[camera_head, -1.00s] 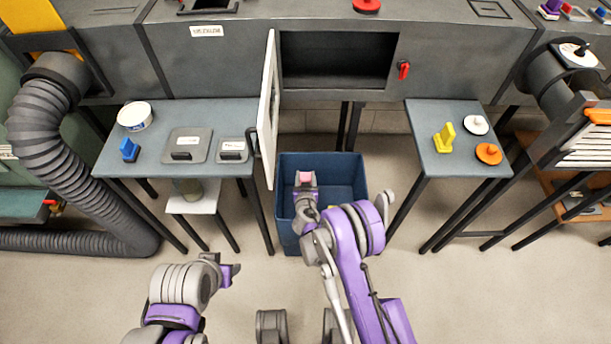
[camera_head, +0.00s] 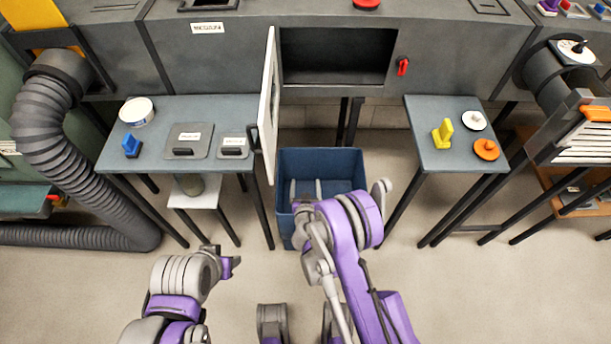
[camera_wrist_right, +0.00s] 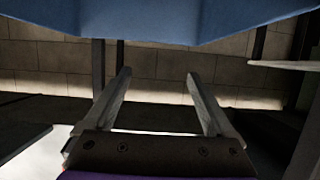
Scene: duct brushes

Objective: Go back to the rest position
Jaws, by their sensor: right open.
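My right gripper (camera_head: 306,187) shows in front of the blue bin (camera_head: 343,168) in the head view, its two grey fingers apart with nothing between them. In the right wrist view the fingers (camera_wrist_right: 158,75) are also spread and empty. A blue surface (camera_wrist_right: 200,18), probably the bin, lies across the top of that view, apart from the fingertips. My left gripper (camera_head: 230,267) is low at the left, over bare floor, and its jaws are too small to judge. My right arm hides part of the bin's inside and front.
The left table (camera_head: 165,110) holds a white tub (camera_head: 136,112), a blue brush (camera_head: 132,145) and two grey panels. The right table (camera_head: 428,112) holds a yellow brush (camera_head: 442,133) and two round knobbed caps. The white duct door (camera_head: 268,105) stands open. The floor in front is clear.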

